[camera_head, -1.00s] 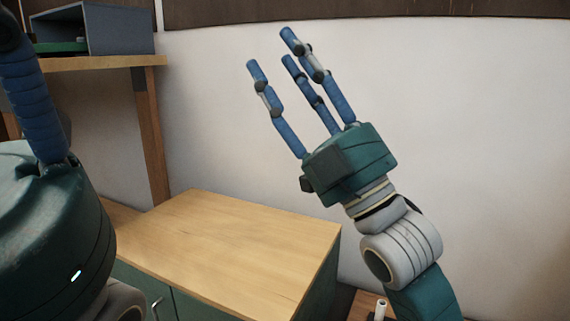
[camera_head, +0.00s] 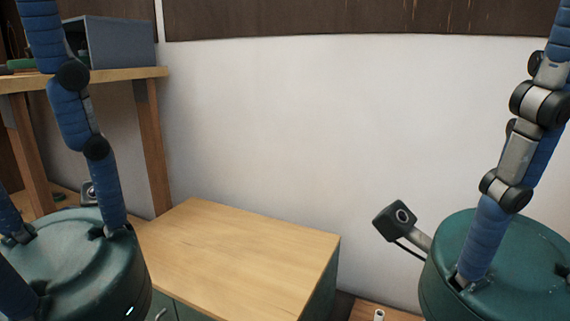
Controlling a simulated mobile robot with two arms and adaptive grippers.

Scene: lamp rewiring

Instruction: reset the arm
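My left gripper (camera_head: 85,262) stands upright at the lower left, close to the head camera. Its dark green palm carries blue, black-jointed fingers that spread apart; the tips are cut off by the picture's edges. My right gripper (camera_head: 498,262) stands upright at the right edge, also close. One of its blue fingers rises from the green palm, with another partly hidden behind it; their tips are out of view. The fingers look extended and apart, and I see nothing held in either gripper. The arms below both palms are out of view.
A wooden-topped green cabinet (camera_head: 240,245) stands between the grippers with a bare top. A wooden shelf (camera_head: 120,74) at the upper left holds a grey open box (camera_head: 120,43). A white wall is behind. A small pale cylindrical object (camera_head: 379,315) shows at the bottom edge.

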